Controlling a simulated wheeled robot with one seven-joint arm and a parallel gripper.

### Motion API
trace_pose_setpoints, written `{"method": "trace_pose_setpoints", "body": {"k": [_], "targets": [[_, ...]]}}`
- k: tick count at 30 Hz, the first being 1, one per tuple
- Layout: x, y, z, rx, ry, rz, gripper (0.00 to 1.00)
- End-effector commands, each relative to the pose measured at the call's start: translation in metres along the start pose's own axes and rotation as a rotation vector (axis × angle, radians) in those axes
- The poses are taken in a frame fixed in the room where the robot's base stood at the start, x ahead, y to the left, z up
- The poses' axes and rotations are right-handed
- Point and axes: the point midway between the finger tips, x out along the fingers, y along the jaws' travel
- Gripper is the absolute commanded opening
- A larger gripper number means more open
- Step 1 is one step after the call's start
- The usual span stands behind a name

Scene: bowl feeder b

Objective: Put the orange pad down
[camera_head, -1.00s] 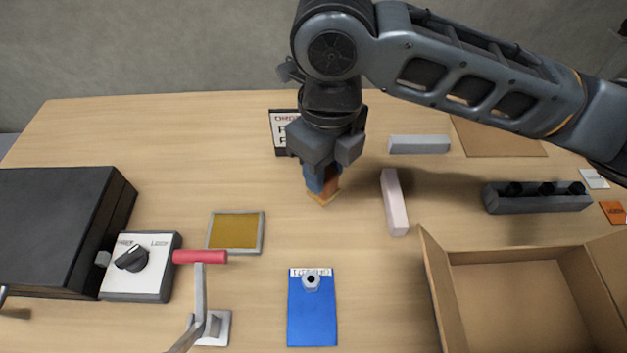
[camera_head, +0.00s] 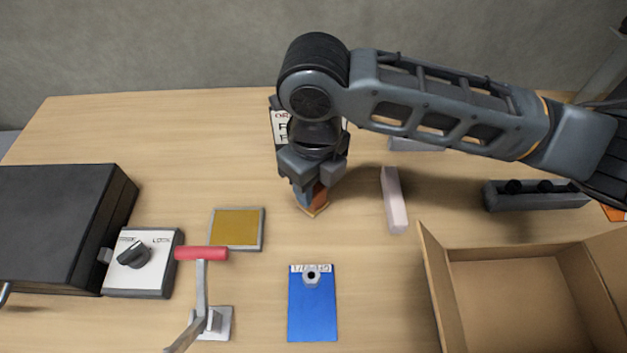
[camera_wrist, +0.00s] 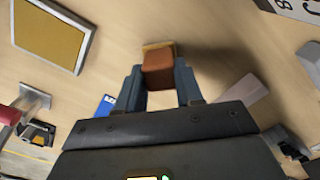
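The orange pad (camera_wrist: 158,67) is a small brown-orange block with a yellowish edge at its far end. It sits between the two fingers of my gripper (camera_wrist: 158,76), which is shut on it. In the head view the pad (camera_head: 316,203) shows below the dark fingers, pointing down at the middle of the table. My gripper (camera_head: 311,190) hides part of it. I cannot tell whether its lower end touches the wood.
A yellow-brown framed plate (camera_head: 236,229) and a blue clipboard (camera_head: 312,315) lie nearby. A pale bar (camera_head: 394,200) is to the right, an open cardboard box (camera_head: 437,275) front right. A red-handled lever (camera_head: 202,254) stands front left. A lettered sign (camera_head: 279,126) is behind.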

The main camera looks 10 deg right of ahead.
Motion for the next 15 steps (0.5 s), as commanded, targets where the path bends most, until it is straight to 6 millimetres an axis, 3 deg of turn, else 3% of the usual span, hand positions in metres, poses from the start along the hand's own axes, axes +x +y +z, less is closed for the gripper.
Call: {"method": "trace_pose_setpoints", "body": {"k": [7, 15], "targets": [[-0.0001, -0.0001, -0.0001, 0.0, 0.001, 0.0, 0.6], [-0.0017, 0.0, -0.0001, 0.0, 0.001, 0.0, 0.61]]}}
